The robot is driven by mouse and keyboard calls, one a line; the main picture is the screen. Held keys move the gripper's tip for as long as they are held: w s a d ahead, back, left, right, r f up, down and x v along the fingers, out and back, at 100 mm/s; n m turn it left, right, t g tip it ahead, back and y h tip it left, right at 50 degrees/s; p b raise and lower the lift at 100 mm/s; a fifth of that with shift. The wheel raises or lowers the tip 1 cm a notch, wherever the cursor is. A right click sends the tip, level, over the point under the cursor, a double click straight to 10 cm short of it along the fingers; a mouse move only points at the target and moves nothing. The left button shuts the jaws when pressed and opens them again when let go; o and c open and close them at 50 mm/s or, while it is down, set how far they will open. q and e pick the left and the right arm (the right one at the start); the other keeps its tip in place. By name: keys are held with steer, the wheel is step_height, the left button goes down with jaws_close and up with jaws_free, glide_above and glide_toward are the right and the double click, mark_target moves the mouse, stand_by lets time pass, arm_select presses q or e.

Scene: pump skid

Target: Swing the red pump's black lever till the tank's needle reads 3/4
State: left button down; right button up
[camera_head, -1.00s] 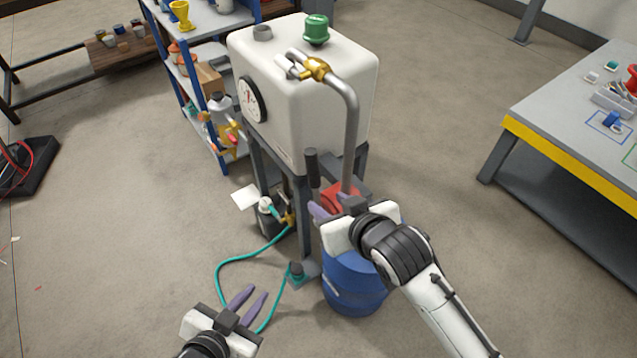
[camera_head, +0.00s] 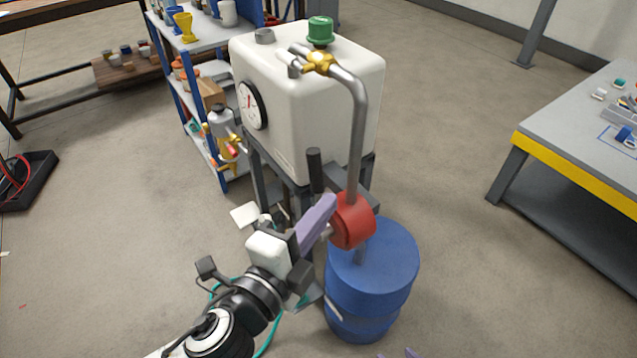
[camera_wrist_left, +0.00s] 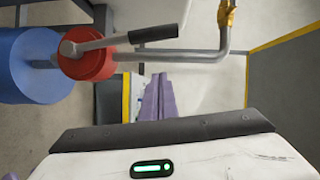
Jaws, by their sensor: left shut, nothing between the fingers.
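The red pump (camera_head: 352,220) sits on the blue drum (camera_head: 372,285). Its black lever (camera_head: 315,170) stands nearly upright in the head view. The lever (camera_wrist_left: 150,33) and red pump (camera_wrist_left: 90,65) show clearly in the left wrist view. My left gripper (camera_head: 328,205) is shut and empty, its purple fingers in front of the pump and below the lever's grip. In the wrist view its fingers (camera_wrist_left: 158,85) point beside the lever, apart from its grip. The white tank (camera_head: 310,100) carries a round gauge (camera_head: 252,105); its needle is too small to read. My right gripper (camera_head: 396,353) shows only two separated fingertips.
A grey pipe (camera_head: 358,130) rises from the pump to the tank top. A green cap (camera_head: 320,32) is on the tank. A blue shelf rack (camera_head: 183,90) stands behind left, a yellow-edged table (camera_head: 560,160) at right. Open floor lies between drum and table.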

mark_target(318, 186)
arm_select(q)
steer(key=w, duration=0.4)
steer(key=w+f, duration=0.1)
steer(key=w, duration=0.1)
steer(key=shift+w+a, duration=0.3)
steer(key=shift+a, duration=0.1)
arm_select(e)
steer(key=shift+r, duration=0.1)
